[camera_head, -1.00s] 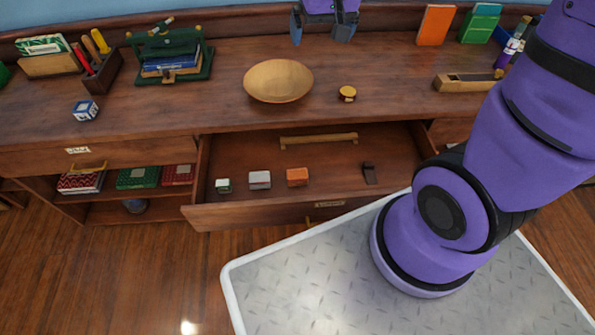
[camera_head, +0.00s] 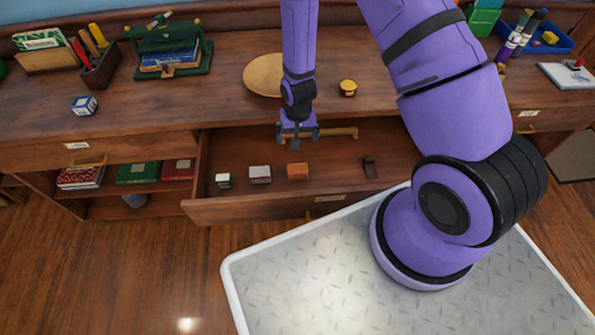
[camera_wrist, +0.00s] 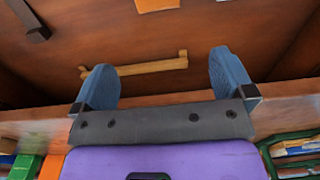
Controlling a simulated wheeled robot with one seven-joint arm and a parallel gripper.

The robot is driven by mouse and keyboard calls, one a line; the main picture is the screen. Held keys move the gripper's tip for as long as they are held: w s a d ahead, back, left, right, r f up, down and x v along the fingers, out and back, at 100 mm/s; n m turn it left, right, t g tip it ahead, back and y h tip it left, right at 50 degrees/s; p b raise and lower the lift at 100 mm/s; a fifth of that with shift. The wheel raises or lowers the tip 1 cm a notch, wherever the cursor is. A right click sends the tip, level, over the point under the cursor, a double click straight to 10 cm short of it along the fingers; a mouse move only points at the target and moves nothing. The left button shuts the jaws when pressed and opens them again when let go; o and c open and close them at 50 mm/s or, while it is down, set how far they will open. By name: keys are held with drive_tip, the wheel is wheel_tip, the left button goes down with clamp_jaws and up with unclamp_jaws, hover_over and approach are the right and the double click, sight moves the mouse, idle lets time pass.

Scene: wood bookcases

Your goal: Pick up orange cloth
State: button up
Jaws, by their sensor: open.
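The orange cloth (camera_head: 298,171) is a small folded block lying in the open drawer (camera_head: 232,205). It also shows at the top edge of the wrist view (camera_wrist: 156,5), partly cut off. My gripper (camera_head: 298,138) is open and empty, pointing down over the drawer, just behind the cloth. In the wrist view my gripper's (camera_wrist: 162,62) two blue fingers stand wide apart. The cloth lies beyond the fingertips, not between them.
A wooden bar (camera_head: 336,134) lies at the drawer's back. A grey-white block (camera_head: 260,175) and a smaller block (camera_head: 222,181) lie left of the cloth, a dark piece (camera_head: 370,168) right. A wooden bowl (camera_head: 262,76) stands on the counter (camera_head: 190,105) behind my arm.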

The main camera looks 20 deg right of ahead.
approach(297, 168)
drive_tip(key=shift+s+d+f, duration=0.1)
drive_tip(key=shift+d+f, duration=0.15)
wheel_tip(297, 168, down, 5)
drive_tip(key=shift+f, duration=0.1)
drive_tip(key=shift+a+f, duration=0.15)
drive_tip(key=shift+f, duration=1.15)
drive_tip(key=shift+a+f, duration=0.15)
drive_tip(key=shift+f, duration=1.15)
drive_tip(key=shift+c, duration=0.2)
drive_tip(key=c, duration=0.8)
drive_tip(key=shift+c, duration=0.2)
drive_tip(key=shift+r, duration=0.15)
